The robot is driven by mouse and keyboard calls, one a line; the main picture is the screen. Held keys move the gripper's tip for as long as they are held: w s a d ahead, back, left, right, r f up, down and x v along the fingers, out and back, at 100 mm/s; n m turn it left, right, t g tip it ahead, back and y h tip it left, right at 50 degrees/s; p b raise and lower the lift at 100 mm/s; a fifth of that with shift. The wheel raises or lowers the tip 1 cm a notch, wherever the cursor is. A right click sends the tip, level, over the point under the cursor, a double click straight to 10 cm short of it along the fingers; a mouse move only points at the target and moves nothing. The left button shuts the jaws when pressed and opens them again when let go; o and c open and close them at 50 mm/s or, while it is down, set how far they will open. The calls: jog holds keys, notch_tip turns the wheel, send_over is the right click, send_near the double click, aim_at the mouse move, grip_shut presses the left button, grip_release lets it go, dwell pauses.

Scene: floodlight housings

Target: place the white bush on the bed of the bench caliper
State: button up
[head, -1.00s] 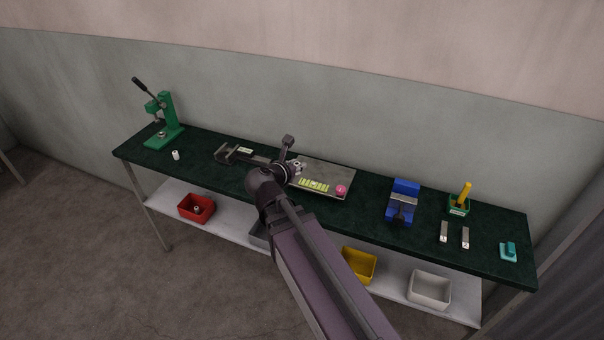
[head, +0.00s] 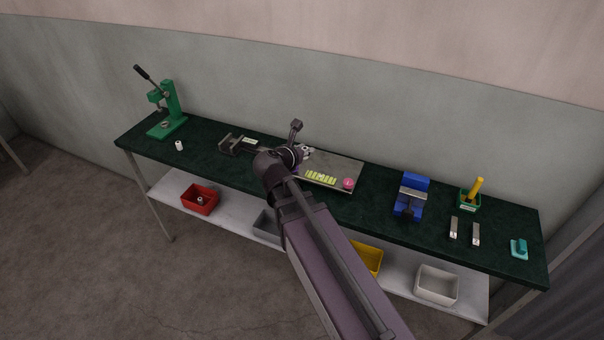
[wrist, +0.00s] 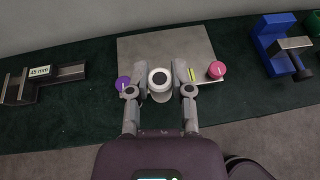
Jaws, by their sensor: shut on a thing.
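In the head view my arm hides most of my gripper (head: 304,153). The dark bench caliper (wrist: 45,82), with a "45 mm" label, lies to the left of my gripper; it also shows in the head view (head: 230,146). Another small white cylinder (head: 179,145) stands on the bench near the green press.
The grey plate (wrist: 135,48) carries a purple knob (wrist: 122,83), a pink knob (wrist: 216,69) and yellow-green strips. The green press (head: 168,110) is at far left. The blue vise (head: 411,196) stands right of the plate. Bins, including a red one (head: 199,199), sit on the lower shelf.

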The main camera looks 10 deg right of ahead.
jog(key=w+a+f+b, duration=0.2)
jog(key=w+f+b, duration=0.2)
jog(key=w, duration=0.5)
jog(key=w+a+f+b, duration=0.3)
jog(key=w+f+b, duration=0.1)
jog(key=w, duration=0.6)
jog(key=shift+f, duration=0.3)
jog(key=shift+s+f, duration=0.1)
notch_tip(320, 180, down, 6)
jog(key=b, duration=0.6)
jog(key=shift+f, duration=0.15)
jog(key=shift+f+b, duration=1.8)
jog(key=shift+b, duration=0.25)
jog(key=shift+f, duration=0.15)
jog(key=o, duration=0.8)
